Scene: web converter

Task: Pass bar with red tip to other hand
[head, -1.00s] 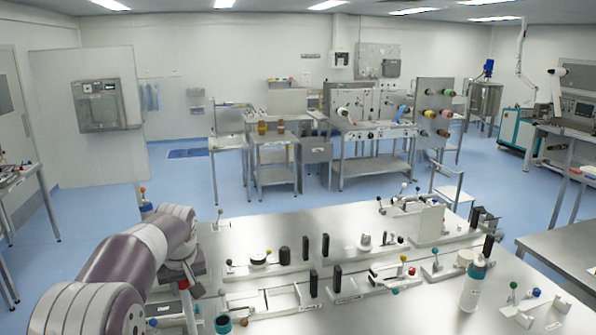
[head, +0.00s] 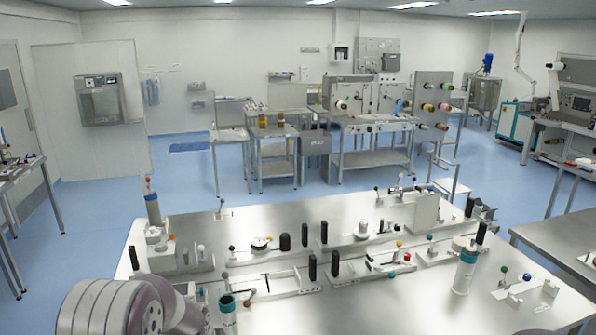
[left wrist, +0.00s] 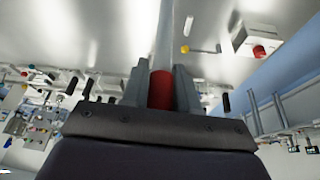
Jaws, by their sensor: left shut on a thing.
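In the left wrist view my left gripper (left wrist: 160,74) is shut on the bar with the red tip (left wrist: 162,91). The red end sits between the two fingers, and the pale grey shaft runs up and out of the top of that view. In the head view only my left arm's purple and white links show at the bottom left; the gripper and the bar are not visible there. My right gripper is in neither view.
The steel table (head: 330,222) carries several fixtures with coloured knobs and black posts. A white block fixture (head: 185,258) stands at its left end. A white bottle with a dark top (head: 464,272) and a teal-topped cup (head: 227,308) stand nearer the front.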

